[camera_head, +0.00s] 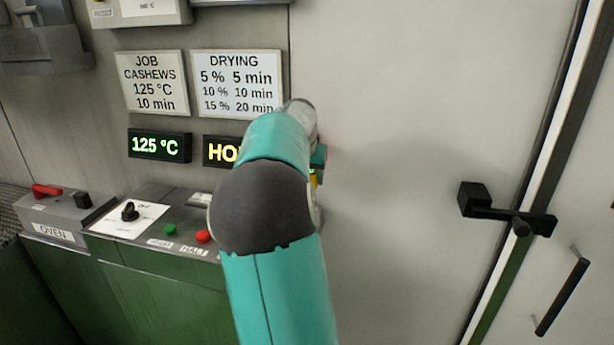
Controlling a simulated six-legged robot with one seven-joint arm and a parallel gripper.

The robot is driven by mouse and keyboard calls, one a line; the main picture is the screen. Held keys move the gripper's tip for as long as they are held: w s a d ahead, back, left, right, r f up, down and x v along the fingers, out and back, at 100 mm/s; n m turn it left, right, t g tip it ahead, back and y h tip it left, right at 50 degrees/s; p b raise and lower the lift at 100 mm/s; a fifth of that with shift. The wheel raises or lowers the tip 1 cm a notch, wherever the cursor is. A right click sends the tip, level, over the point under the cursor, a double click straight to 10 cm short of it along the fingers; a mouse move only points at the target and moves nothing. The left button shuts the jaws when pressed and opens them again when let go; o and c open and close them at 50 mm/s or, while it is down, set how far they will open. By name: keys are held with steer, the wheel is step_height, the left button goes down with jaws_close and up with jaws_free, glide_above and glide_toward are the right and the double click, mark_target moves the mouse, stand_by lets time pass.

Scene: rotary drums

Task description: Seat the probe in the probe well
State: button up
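My teal and dark grey arm rises through the middle of the view and hides most of my gripper (319,160). Only a small teal edge of it shows at the right of the arm, in front of the pale panel. I cannot tell whether its fingers are open or shut. A small yellow bit (314,180) shows just below that edge; I cannot tell what it is. I cannot make out the probe or the probe well; either may be hidden behind my arm.
A control console (155,220) with a black knob (130,211), green button (170,229) and red button (203,236) stands at left, beside the oven box (62,213). Above are a 125 °C display (159,145) and signs. A black door latch (505,211) juts out at right.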

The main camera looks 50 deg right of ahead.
steer(key=shift+f, duration=3.8)
steer(key=o, duration=1.1)
steer(key=shift+r, duration=0.1)
steer(key=v, duration=1.3)
steer(key=shift+a+r, duration=0.15)
steer(key=shift+r, duration=0.1)
